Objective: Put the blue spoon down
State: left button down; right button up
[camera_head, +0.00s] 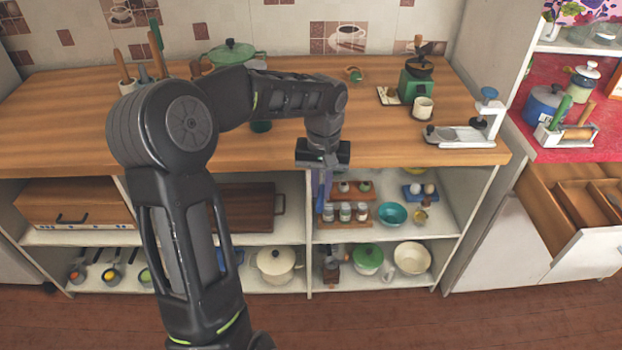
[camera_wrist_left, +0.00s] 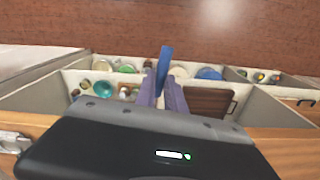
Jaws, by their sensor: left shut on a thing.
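The blue spoon (camera_wrist_left: 164,62) shows in the left wrist view as a narrow blue piece standing out beyond the fingertips. My left gripper (camera_wrist_left: 162,88) is shut on it, one finger on each side. In the head view my left gripper (camera_head: 321,194) points down just in front of the wooden counter's (camera_head: 390,151) front edge, before the open shelves. The spoon cannot be clearly told from the fingers there. My right gripper is not in view.
Below the counter, the shelves hold jars (camera_head: 345,212), a teal bowl (camera_head: 392,214), a cream pot (camera_head: 277,264) and a green-lidded pot (camera_head: 367,258). A metal-and-white press (camera_head: 466,134) and a green grinder (camera_head: 414,84) stand at the counter's right. A drawer (camera_head: 575,222) stands open at right.

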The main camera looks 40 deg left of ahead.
pick_arm(q)
jog(key=w+d+f+m, duration=0.1)
jog(key=d+f+m, duration=0.5)
jog(key=d+f, duration=1)
jog(key=shift+w+d+f+m, duration=0.3)
jog(key=shift+d+f, duration=0.1)
jog(key=shift+d, duration=0.35)
